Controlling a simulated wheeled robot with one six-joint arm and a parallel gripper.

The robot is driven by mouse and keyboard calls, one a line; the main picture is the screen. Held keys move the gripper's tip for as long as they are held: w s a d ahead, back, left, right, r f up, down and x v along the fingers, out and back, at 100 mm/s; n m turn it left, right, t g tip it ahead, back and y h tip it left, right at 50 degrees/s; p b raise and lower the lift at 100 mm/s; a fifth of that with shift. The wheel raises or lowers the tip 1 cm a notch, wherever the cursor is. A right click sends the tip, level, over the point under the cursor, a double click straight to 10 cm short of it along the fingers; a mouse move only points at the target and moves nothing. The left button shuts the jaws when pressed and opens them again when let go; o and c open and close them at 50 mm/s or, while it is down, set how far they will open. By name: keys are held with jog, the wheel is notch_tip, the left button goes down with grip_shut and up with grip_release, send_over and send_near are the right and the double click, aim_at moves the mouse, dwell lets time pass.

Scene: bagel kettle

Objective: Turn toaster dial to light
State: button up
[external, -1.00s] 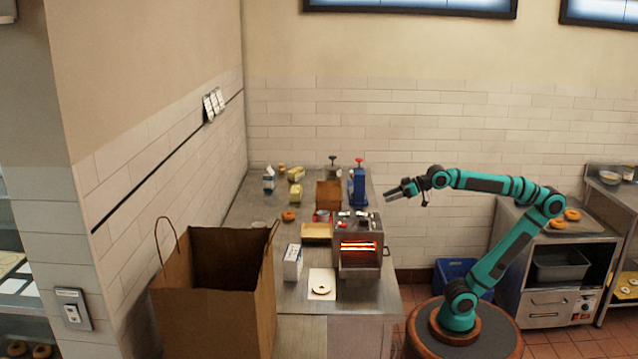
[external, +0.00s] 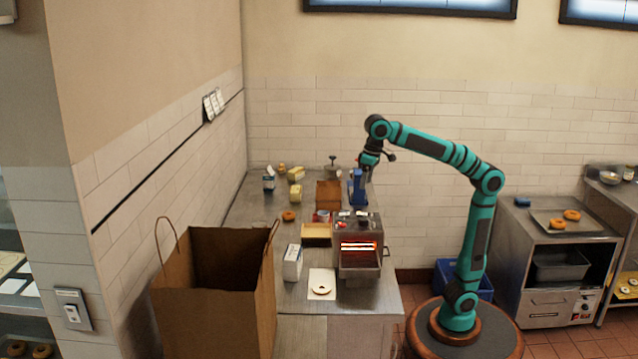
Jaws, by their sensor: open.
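The toaster (external: 345,229) is a steel box on the counter with a glowing red-orange opening in its front. Small knobs sit on its top; the dial and its setting are too small to make out. My gripper (external: 363,182) points down behind the toaster, close to or in front of a blue device (external: 355,192). I cannot tell whether they touch. The fingers are small and partly merge with the blue device. My gripper holds nothing that I can see.
A brown paper bag (external: 212,305) stands at the counter's front left. A white carton (external: 292,262), a bagel on paper (external: 321,284) and a wooden box (external: 328,194) are near the toaster. A metal cart (external: 550,265) stands at the right.

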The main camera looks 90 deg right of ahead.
aim_at(364, 219)
jog(key=f, duration=0.5)
jog(key=f+g, duration=0.1)
jog(key=f, duration=0.4)
jog(key=f+g, duration=0.1)
jog(key=f, duration=0.4)
jog(key=shift+w+a+f+m+h, duration=0.25)
jog(key=shift+a+m+h, duration=0.05)
jog(key=c, duration=1)
